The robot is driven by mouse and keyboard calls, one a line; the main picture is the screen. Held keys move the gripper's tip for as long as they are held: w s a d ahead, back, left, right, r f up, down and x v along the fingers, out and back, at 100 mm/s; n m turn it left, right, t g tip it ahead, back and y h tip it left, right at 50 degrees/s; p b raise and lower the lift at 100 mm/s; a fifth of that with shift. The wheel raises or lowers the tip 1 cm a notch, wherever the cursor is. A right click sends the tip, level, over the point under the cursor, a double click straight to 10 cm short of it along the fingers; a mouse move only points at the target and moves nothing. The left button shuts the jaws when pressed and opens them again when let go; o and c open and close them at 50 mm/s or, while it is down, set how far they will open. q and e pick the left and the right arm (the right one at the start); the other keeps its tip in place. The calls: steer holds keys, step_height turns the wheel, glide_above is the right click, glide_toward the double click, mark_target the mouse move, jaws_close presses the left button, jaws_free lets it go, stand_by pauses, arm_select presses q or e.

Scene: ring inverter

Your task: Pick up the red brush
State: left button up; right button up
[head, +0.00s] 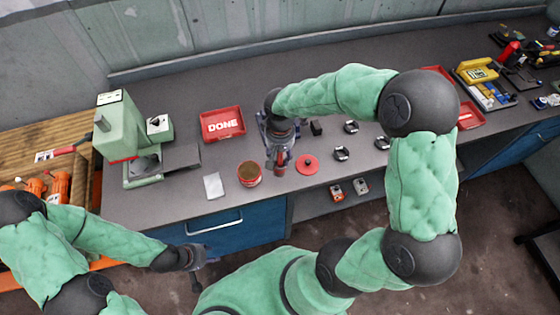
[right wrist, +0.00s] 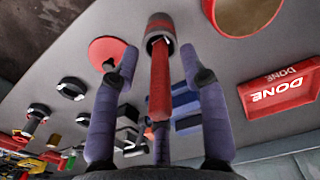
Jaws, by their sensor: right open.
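An open red tin (head: 249,174) stands left of the brush and a red lid (head: 307,165) lies right of it.

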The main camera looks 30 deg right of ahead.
steer(key=shift+c, duration=0.3)
jaws_close()
steer(key=shift+r, duration=0.1)
step_height(320, 180, up, 10)
steer(key=shift+p, duration=1)
